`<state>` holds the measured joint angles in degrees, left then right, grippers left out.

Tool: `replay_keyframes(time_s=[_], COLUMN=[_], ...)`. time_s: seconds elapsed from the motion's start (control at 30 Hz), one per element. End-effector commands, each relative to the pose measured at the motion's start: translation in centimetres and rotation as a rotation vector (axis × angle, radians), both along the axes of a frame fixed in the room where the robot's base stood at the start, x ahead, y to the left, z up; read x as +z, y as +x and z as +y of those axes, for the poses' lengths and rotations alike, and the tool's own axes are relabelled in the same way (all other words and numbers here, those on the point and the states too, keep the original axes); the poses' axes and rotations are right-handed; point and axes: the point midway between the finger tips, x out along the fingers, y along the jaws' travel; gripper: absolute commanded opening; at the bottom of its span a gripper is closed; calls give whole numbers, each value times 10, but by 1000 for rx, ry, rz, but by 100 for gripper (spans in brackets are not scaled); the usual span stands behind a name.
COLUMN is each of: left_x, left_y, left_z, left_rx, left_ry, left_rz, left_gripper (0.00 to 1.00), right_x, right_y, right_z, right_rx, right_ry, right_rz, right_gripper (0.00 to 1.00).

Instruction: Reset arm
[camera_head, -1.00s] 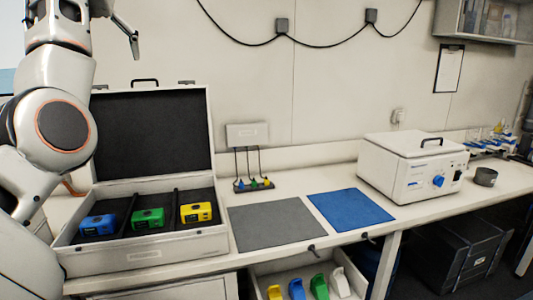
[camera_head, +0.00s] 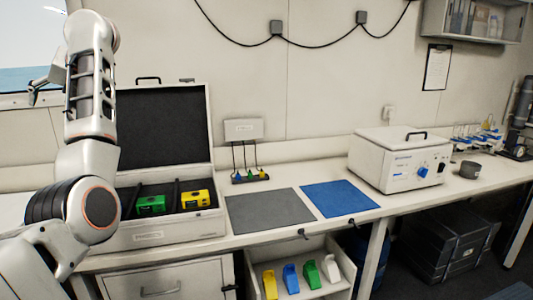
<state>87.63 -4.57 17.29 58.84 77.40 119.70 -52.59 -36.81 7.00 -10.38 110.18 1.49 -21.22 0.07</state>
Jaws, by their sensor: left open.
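My left arm rises on the left side of the head view, with its forearm upright in front of the open case. My left gripper (camera_head: 35,92) is raised high at the far left, pointing down beside the forearm, open with nothing seen in it. It is partly hidden by the wrist. My right gripper is out of view.
The open case (camera_head: 165,234) holds a green device (camera_head: 151,205) and a yellow device (camera_head: 195,199); my arm covers its left part. A grey mat (camera_head: 268,211) and a blue mat (camera_head: 338,198) lie bare. A white box-shaped machine (camera_head: 385,172) stands right. Coloured items fill an open drawer (camera_head: 318,295).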

Motion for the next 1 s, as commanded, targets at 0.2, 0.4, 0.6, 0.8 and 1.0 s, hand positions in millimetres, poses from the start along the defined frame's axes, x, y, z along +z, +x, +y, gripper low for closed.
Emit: replay_keyframes(time_s=[0.2, 0.4, 0.6, 0.8, 1.0], left_x=[-59, -84, -115, -176, -277], left_y=[-27, -45, -46, -37, -42], left_z=[65, 74, 38, -31, -115], left_rx=[164, 195, 105, -106, -431], left_ry=[435, 868, 1298, 1699, 2043], left_rz=[165, 316, 463, 604, 735], left_gripper=[82, 82, 82, 82, 82], right_x=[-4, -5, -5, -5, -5], right_y=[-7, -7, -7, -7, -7], right_z=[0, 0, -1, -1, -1], right_rx=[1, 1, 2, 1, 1], right_ry=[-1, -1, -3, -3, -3], right_rz=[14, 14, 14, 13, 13], right_gripper=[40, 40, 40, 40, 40])
